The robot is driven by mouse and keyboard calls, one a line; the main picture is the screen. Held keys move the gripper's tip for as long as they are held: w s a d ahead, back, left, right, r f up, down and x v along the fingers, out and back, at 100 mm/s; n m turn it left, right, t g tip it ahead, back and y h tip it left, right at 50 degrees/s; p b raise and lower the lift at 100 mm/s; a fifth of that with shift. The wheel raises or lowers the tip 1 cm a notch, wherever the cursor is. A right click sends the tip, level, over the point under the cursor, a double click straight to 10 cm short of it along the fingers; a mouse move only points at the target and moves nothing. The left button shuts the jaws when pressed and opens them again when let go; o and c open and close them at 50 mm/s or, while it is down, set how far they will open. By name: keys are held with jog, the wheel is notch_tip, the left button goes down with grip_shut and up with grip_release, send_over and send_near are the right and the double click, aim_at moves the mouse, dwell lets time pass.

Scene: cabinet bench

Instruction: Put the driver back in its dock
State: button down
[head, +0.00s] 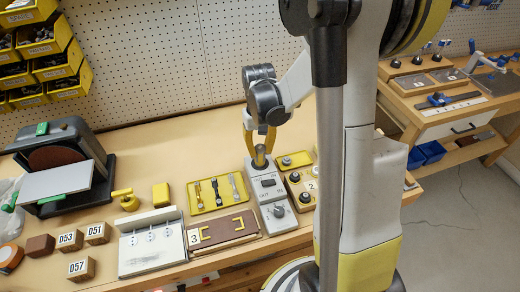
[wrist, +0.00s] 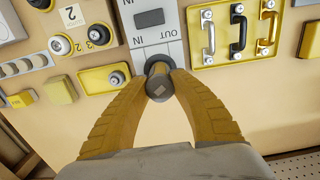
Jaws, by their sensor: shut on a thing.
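The driver (head: 260,156) is a short cylinder, held about upright between my two yellow fingers. In the wrist view I look down on its round grey end (wrist: 159,88). My gripper (head: 260,149) is shut on it; the fingertips also show in the wrist view (wrist: 160,80). The dock (head: 269,195) is a light grey block with a dark switch, a knob and IN/OUT marks; it also shows in the wrist view (wrist: 150,33). The driver is at the dock's far end, over a dark round collar (wrist: 157,65). How deep it sits is hidden.
A yellow tray with several handles (head: 218,193) lies left of the dock. A brown board with yellow brackets (head: 222,232) is in front of it. A panel of knobs (head: 301,190) stands close on the right. A sander (head: 62,160) is far left. Bare bench lies behind.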

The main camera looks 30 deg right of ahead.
jog(key=shift+f+b, duration=0.4)
jog(key=shift+f, duration=0.1)
dwell(0.5)
jog(key=c, duration=0.9)
grip_release()
jog(key=shift+o, duration=0.2)
jog(key=shift+r, duration=0.15)
jog(key=shift+r+p, duration=2.55)
jog(key=shift+r, duration=0.9)
